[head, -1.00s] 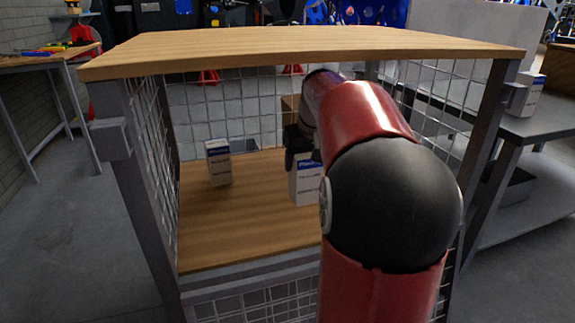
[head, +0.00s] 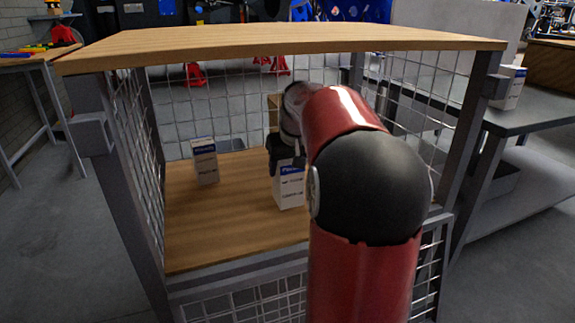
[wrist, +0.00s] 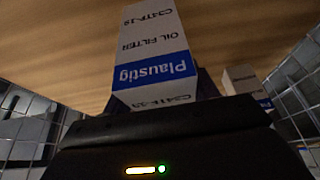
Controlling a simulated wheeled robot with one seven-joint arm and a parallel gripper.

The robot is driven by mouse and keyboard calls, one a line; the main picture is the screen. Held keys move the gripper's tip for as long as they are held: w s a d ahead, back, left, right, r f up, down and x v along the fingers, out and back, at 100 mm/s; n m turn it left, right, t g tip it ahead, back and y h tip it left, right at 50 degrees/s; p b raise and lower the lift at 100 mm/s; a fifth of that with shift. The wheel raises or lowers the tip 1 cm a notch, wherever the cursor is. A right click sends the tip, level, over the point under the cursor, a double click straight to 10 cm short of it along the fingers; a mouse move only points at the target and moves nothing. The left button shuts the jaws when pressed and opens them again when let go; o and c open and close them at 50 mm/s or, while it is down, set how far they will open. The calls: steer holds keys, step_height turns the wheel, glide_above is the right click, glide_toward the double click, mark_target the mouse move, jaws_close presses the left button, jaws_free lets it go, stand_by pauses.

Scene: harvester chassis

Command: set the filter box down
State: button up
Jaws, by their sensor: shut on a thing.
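The filter box (head: 290,190), white with a blue band, stands upright inside the mesh cage, at or just above its wooden shelf (head: 225,225). I cannot tell whether its base touches the wood. My gripper (head: 285,160) is shut on the upper part of this box, partly hidden by my red and black arm. A similar second box (head: 205,161) stands on the shelf to the left, apart from the held one.
A wooden top (head: 280,42) roofs the cage above my arm. Wire mesh (head: 128,150) and grey posts close its sides. Shelf room is free between the boxes and in front. Another box (head: 511,88) sits on a grey bench (head: 525,118) at right.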

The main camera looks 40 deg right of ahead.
steer(key=shift+f, duration=0.35)
steer(key=o, duration=1.3)
steer(key=v, duration=0.1)
steer(key=p+v, duration=0.1)
steer(key=v, duration=0.2)
steer(key=shift+w+r, duration=0.2)
steer(key=shift+r, duration=0.2)
steer(key=s+a, duration=0.3)
steer(key=s, duration=0.8)
steer(key=s+a+f+n, duration=0.1)
steer(key=s+a+f, duration=0.1)
steer(key=s+a, duration=0.2)
steer(key=s+a+f+n, duration=0.1)
steer(key=s+a+f, duration=0.2)
steer(key=a, duration=0.7)
steer(key=s+a+f+t+y, duration=0.1)
steer(key=s+a+f, duration=0.2)
steer(key=s+a, duration=0.2)
steer(key=shift+a+n, duration=0.4)
steer(key=shift+a, duration=0.65)
steer(key=shift+f, duration=0.1)
